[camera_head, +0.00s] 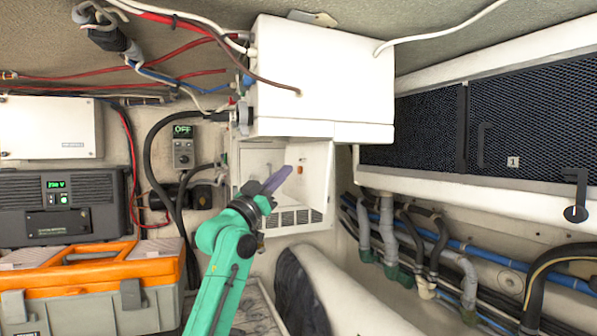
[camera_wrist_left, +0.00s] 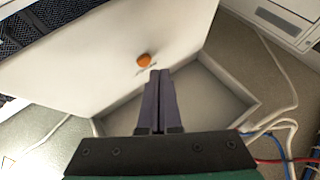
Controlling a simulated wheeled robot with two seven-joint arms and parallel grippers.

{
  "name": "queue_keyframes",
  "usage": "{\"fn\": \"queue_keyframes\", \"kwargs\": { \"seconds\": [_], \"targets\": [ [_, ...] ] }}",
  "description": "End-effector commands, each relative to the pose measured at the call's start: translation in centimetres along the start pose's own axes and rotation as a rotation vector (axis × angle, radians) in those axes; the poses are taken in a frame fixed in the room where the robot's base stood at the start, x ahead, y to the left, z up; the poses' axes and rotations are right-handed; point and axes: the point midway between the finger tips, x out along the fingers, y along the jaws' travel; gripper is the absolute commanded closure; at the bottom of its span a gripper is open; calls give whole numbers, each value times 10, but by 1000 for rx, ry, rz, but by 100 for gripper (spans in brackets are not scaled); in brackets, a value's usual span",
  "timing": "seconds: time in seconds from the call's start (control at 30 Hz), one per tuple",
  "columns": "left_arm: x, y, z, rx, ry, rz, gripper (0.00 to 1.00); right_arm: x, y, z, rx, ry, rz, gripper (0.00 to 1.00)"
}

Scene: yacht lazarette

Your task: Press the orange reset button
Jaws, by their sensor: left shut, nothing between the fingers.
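The orange reset button (camera_head: 300,169) is a small round knob on the inner right wall of the open recess under the white box. In the left wrist view the orange button (camera_wrist_left: 144,60) sits on a white panel, just beyond and slightly left of my fingertips. My left gripper (camera_head: 287,170) reaches into the recess from below, its dark purple fingers pointing up and right toward the button. In the left wrist view the fingers (camera_wrist_left: 158,73) are together and empty, and a gap to the button shows. My right gripper is not in view.
The white box (camera_head: 325,80) hangs above the recess, with cables on its left side. A panel reading OFF (camera_head: 182,131) is on the wall to the left. An orange and grey toolbox (camera_head: 90,285) stands lower left. Hoses (camera_head: 410,235) run along the right wall.

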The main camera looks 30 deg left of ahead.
Motion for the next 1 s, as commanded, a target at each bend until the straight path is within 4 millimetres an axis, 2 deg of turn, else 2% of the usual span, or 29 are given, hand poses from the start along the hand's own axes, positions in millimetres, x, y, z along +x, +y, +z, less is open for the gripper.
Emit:
{"fn": "queue_keyframes", "kwargs": {
  "seconds": [1.0],
  "targets": [
    [9, 6, 6, 0, 0, 0, 100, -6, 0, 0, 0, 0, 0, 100]
  ]
}}
